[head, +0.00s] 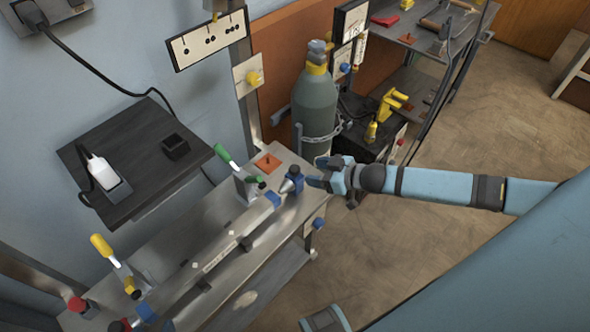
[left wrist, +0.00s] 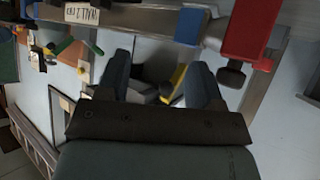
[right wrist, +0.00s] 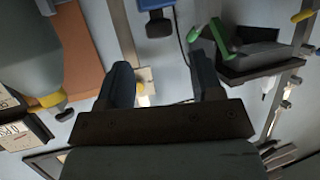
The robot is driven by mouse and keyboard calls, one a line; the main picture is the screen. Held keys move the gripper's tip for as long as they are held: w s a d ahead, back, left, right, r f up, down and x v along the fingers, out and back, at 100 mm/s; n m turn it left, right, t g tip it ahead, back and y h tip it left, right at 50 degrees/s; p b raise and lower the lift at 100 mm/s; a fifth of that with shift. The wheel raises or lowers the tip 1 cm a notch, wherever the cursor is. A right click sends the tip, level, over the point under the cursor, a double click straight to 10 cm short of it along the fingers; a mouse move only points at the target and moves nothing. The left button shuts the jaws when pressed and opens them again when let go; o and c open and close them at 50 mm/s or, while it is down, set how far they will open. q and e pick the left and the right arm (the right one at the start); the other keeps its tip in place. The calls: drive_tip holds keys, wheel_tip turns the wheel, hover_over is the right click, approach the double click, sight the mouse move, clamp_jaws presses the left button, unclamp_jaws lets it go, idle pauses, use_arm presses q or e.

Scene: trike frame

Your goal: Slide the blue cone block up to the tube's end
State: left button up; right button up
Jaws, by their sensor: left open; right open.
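The blue cone block (head: 296,173) stands at the far right end of the bench, its grey cone facing the tube. The long grey tube (head: 222,251) lies along the bench; its near-block end has a blue band (head: 272,199), with what looks like a small gap to the cone. My right gripper (head: 314,178) is open, just right of the block. In the right wrist view, a blue block with a dark knob (right wrist: 155,20) shows beyond the open fingers (right wrist: 161,80). My left gripper (left wrist: 158,75) is open and empty, with a red block (left wrist: 252,35) beyond it.
A green-handled clamp (head: 240,178) and a yellow-handled clamp (head: 115,262) stand along the bench's wall side. An orange plate (head: 267,163) lies behind the block. A gas cylinder (head: 314,105) stands beyond the bench end. A dark shelf (head: 130,150) juts from the wall.

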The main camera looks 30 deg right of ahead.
sight(297, 169)
drive_tip(key=x, duration=0.7)
drive_tip(key=shift+w+a+f+b, duration=0.15)
drive_tip(key=shift+w+a+b, duration=0.1)
drive_tip(key=shift+b, duration=0.1)
drive_tip(key=shift+c, duration=0.3)
